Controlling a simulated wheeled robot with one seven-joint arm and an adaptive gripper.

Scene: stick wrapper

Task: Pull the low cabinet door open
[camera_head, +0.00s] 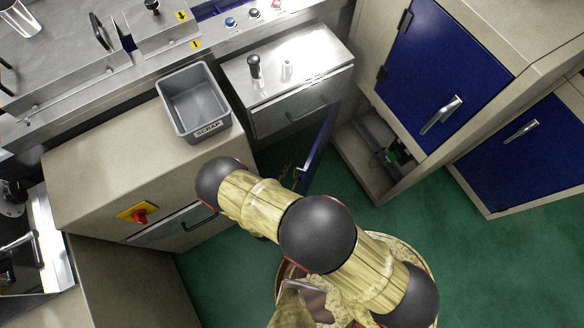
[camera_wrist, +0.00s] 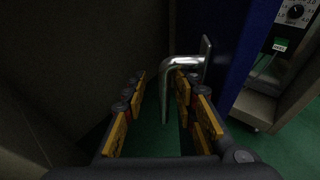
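The low cabinet's blue door (camera_head: 320,145) stands swung out from its cabinet (camera_head: 392,185), seen nearly edge-on in the head view. The blue door (camera_wrist: 230,50) also fills the upper right of the wrist view. Its bent metal handle (camera_wrist: 185,65) reaches left from the door, with its bar between my fingers. My gripper (camera_wrist: 161,85) is open around the bar, which is nearer the right finger; I cannot tell whether they touch. In the head view my arm hides most of my gripper.
The cabinet's opening shows a device with a green part (camera_head: 398,152). A larger closed blue door (camera_head: 445,75) is above it, and another blue door (camera_head: 525,145) is at right. A grey scrap bin (camera_head: 193,100) stands on the left counter. Green floor (camera_head: 480,260) is clear at lower right.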

